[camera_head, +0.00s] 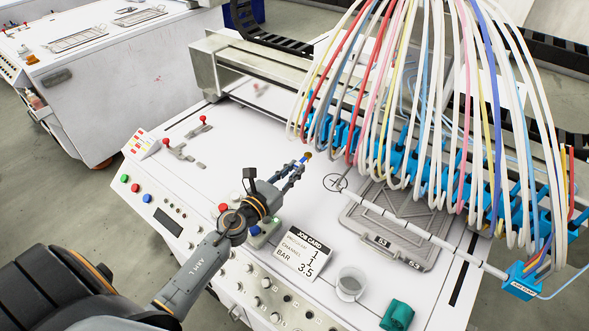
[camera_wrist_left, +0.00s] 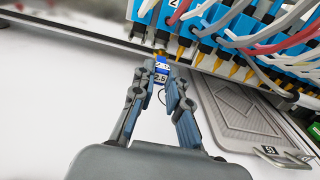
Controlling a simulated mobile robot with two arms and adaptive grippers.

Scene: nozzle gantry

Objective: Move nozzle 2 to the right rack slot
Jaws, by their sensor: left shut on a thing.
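My left gripper (camera_head: 296,169) reaches over the white machine top and is shut on a small blue and yellow nozzle (camera_head: 306,158). The nozzle is near a row of blue valve blocks (camera_wrist_left: 205,52) with yellow tips below; one block is marked 2. I cannot tell whether the nozzle touches that row. No slot is clearly marked as the right rack slot. My right gripper is out of view.
Many coloured hoses (camera_head: 415,60) arch down to the blue row. Red-knobbed levers (camera_head: 180,152) stand at the left. The top's middle is clear.

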